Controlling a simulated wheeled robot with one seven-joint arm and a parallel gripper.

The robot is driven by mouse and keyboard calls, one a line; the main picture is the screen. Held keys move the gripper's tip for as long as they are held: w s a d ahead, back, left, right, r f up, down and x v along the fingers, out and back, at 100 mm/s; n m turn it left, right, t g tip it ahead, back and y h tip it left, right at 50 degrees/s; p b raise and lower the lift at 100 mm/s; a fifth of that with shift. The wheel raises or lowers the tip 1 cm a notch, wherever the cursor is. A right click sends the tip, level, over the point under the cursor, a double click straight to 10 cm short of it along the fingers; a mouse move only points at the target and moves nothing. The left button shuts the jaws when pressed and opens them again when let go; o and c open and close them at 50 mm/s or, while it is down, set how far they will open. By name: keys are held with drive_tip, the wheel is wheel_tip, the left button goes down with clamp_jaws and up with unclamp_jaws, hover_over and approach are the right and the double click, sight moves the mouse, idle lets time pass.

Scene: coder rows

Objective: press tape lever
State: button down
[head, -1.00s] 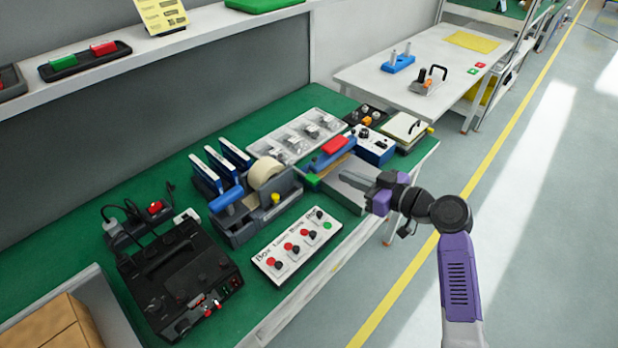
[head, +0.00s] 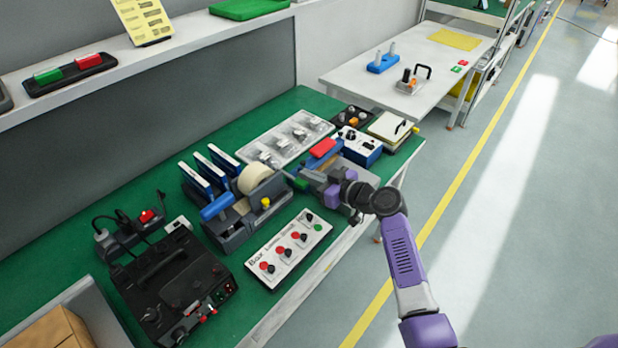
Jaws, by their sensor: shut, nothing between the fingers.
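The tape dispenser (head: 236,233) stands on the green bench. It has a grey body, a pale tape roll (head: 255,178) and a blue lever (head: 217,207) sticking out at its left side. A small yellow knob (head: 265,202) sits at its right. My gripper (head: 292,174) is shut and empty, just right of the tape roll and above the bench. It points left toward the roll and is apart from the lever. I cannot tell whether its tips touch the dispenser.
A white box with red, black and green buttons (head: 289,250) lies in front of the dispenser. A black power unit (head: 176,288) stands at the left, blue-edged binders (head: 210,170) behind. A clear tray (head: 285,139) and a blue-white box (head: 357,146) are at the back right.

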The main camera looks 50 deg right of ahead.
sight(307, 185)
drive_tip(key=shift+f, duration=0.85)
wheel_tip(307, 185, down, 3)
drive_tip(key=t+b, duration=0.1)
drive_tip(key=b, duration=0.7)
drive_tip(key=shift+s+r+b, duration=0.15)
drive_tip(key=shift+r+b, duration=0.05)
drive_tip(key=shift+b, duration=0.2)
drive_tip(key=f+b, duration=0.1)
drive_tip(key=b, duration=0.2)
drive_tip(key=shift+s+t, duration=0.1)
drive_tip(key=shift+t, duration=0.2)
